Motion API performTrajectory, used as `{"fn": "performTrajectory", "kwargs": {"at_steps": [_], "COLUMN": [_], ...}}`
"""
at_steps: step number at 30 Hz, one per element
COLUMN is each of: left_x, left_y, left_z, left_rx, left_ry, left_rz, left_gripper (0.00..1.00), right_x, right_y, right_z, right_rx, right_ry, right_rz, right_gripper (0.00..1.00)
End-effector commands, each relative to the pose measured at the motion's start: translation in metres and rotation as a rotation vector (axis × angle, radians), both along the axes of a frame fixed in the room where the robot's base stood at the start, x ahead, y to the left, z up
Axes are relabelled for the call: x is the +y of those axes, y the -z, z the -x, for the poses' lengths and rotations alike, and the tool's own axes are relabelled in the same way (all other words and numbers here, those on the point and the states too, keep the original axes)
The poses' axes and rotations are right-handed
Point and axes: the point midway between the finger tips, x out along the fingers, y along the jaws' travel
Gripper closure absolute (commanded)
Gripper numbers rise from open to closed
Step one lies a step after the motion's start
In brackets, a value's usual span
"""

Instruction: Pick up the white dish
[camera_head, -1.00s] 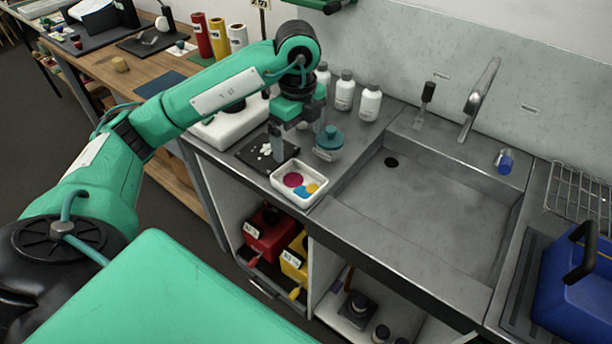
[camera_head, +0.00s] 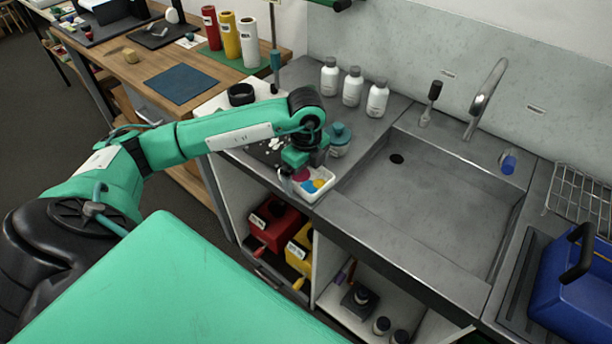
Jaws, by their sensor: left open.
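The white dish (camera_head: 322,192) stands on the steel counter, left of the sink basin. It is a small shallow rectangular dish with magenta, yellow and blue patches inside. My left gripper (camera_head: 292,182) points down at the dish's left side, with its fingers low and close to the rim. It is open, and nothing shows held in it. The wrist hides the back left part of the dish and most of the fingers, so I cannot tell whether they touch it. My right gripper is out of view.
A teal-lidded jar (camera_head: 340,138) stands just behind the dish. White bottles (camera_head: 352,88) stand further back. The empty sink basin (camera_head: 430,205) lies to the right. A dark mat with white bits (camera_head: 268,148) lies left, partly behind my arm.

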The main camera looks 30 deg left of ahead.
Motion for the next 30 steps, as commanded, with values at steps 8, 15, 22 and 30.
{"fn": "performTrajectory", "kwargs": {"at_steps": [8,15,22,30], "left_x": [0.0,0.0,0.0,0.0], "left_y": [0.001,0.001,-0.001,-0.028], "left_z": [0.0,0.0,0.0,-0.001], "left_rx": [-0.001,-0.001,-0.001,-0.005], "left_ry": [0.0,0.0,0.0,0.001], "left_rz": [0.0,0.0,0.0,0.001], "left_gripper": [0.12,0.42,0.42,0.42], "right_x": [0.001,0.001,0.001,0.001], "right_y": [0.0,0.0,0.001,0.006], "right_z": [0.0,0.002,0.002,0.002], "right_rx": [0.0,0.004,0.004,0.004], "right_ry": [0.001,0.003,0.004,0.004], "right_rz": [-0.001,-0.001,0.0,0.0], "right_gripper": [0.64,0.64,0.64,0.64]}}
